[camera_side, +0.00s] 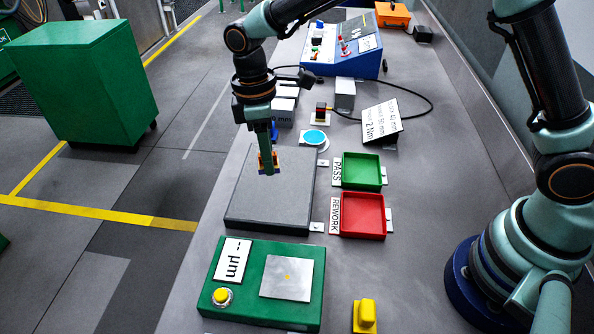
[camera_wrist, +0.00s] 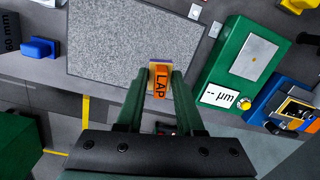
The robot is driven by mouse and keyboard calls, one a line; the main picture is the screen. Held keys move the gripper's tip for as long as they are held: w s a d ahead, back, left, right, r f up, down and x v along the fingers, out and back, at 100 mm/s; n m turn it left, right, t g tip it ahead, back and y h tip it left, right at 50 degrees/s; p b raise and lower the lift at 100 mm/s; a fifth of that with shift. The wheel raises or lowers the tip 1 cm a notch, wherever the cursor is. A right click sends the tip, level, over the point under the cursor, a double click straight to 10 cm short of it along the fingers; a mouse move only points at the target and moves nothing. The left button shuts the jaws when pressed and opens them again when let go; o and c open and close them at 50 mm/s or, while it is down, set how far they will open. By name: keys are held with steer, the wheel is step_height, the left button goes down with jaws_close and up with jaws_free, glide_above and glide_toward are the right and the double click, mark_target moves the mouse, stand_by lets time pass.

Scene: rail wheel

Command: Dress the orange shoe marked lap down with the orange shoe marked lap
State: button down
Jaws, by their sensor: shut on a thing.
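My gripper (camera_side: 268,165) is shut on the orange shoe marked LAP, with the shoe (camera_wrist: 160,82) between its two fingers in the wrist view. The LAP lettering faces the wrist camera. A pale yellowish block edge shows just beyond the shoe's top. In the side view the gripper and shoe are over the grey speckled plate (camera_side: 256,208), near its far part. The same plate (camera_wrist: 120,45) fills the upper middle of the wrist view. I cannot tell whether the shoe touches the plate.
A green gauge box (camera_side: 230,302) with a µm display and metal pad stands in front of the plate. A green PASS tray (camera_side: 375,158) and a red REWORK tray (camera_side: 378,230) lie to the right. A yellow block (camera_side: 366,313) is near the front. A blue console (camera_side: 350,62) stands behind.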

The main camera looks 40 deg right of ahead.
mark_target(272, 197)
steer(key=shift+f, duration=3.8)
steer(key=shift+w+d+f, duration=0.25)
steer(key=shift+w+d, duration=0.25)
steer(key=shift+w, duration=0.05)
steer(key=shift+w+d, duration=2.95)
steer(key=shift+s+a, duration=3.5)
steer(key=shift+s, duration=0.05)
steer(key=shift+w+d, duration=3.6)
steer(key=shift+s+a, duration=3.45)
steer(key=shift+s+a+r, duration=0.1)
steer(key=shift+a+r, duration=0.05)
steer(key=shift+r, duration=4)
